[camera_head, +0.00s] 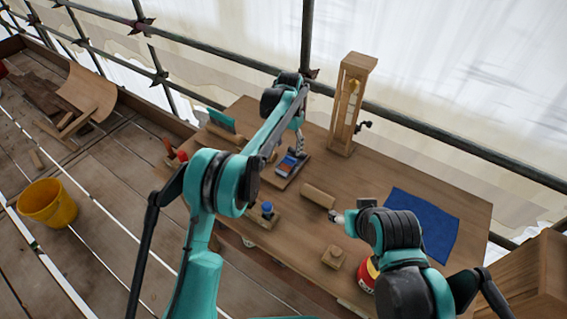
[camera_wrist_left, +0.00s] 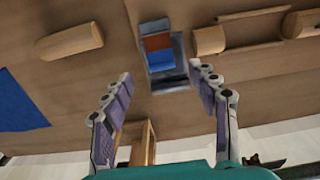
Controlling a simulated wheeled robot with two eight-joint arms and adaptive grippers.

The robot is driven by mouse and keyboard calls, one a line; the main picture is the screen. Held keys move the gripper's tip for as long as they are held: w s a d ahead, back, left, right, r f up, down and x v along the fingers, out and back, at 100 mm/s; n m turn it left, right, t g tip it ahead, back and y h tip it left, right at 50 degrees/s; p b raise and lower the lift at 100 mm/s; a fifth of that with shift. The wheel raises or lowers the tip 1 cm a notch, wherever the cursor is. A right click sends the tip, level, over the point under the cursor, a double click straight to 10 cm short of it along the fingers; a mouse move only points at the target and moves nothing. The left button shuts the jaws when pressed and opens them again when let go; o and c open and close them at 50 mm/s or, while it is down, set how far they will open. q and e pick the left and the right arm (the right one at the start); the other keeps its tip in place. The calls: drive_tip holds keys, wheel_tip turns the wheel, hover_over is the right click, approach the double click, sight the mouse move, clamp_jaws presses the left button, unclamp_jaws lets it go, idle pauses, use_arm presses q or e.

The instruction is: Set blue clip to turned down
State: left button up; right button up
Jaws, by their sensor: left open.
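A small fixture (camera_head: 293,166) with a grey base stands on the table's far middle. It carries blue and reddish-brown parts; the blue part (camera_wrist_left: 161,61), which I take for the blue clip, lies nearest my gripper in the left wrist view. I cannot tell which way the clip is turned. My left gripper (camera_head: 298,147) is above the fixture, pointing down. In the left wrist view its fingers (camera_wrist_left: 160,78) are open and empty, with the fixture showing between and beyond them. My right gripper (camera_head: 338,217) is low beside a wooden cylinder (camera_head: 318,195); its fingers are too small to read.
A wooden frame stand (camera_head: 349,105) with a dark crank is at the back. A blue mat (camera_head: 425,222) lies at the right. A blue-knobbed block (camera_head: 267,210), a wooden block (camera_head: 333,257) and a red-yellow can (camera_head: 367,274) are near the front edge. A yellow bucket (camera_head: 48,203) stands on the floor.

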sight(288, 163)
use_arm(q)
wheel_tip(288, 163, down, 8)
drive_tip(key=shift+w+f+b, duration=0.1)
drive_tip(key=shift+f+b, duration=0.05)
drive_tip(key=shift+b, duration=0.9)
drive_tip(key=c, duration=1.2)
